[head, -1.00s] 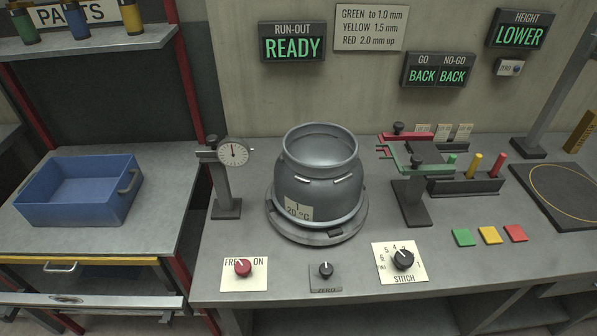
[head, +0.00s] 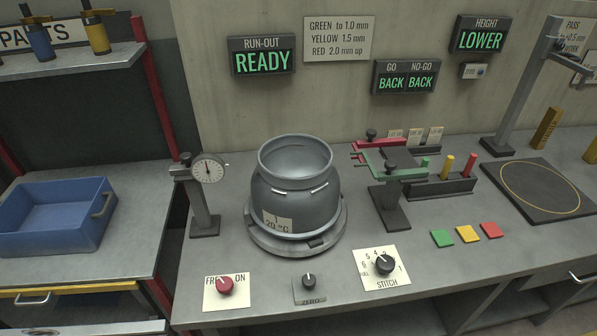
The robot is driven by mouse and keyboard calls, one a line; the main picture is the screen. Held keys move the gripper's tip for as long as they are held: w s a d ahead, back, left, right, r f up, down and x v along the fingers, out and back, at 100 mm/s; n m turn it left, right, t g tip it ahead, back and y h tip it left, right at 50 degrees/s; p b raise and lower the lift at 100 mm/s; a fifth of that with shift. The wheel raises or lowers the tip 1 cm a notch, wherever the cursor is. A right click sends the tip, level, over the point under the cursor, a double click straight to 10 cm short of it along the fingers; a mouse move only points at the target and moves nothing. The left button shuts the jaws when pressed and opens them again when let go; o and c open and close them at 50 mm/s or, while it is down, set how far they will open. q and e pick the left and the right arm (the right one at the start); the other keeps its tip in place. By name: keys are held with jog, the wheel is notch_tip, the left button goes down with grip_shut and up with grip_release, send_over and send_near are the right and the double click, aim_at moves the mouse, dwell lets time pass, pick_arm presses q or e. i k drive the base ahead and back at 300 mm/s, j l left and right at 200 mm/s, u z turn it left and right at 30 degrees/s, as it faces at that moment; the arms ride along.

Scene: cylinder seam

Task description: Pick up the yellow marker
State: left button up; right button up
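The yellow marker (head: 447,167) stands upright in a dark holder (head: 440,189) at the back right of the bench. A green marker (head: 421,169) stands to its left and a red marker (head: 469,167) to its right in the same holder. Its lower part is hidden in the holder. Neither of my grippers shows in the head view.
A grey cylinder (head: 296,204) sits on a round turntable at the bench's middle, with a dial gauge (head: 209,168) to its left. Coloured tiles (head: 467,234) and a stitch knob (head: 384,264) lie in front.

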aim_at(449, 162)
jog(key=i+l+u, duration=0.15)
jog(key=l, duration=0.45)
jog(key=l+u, duration=0.1)
jog(key=l, duration=0.55)
jog(key=i, duration=0.05)
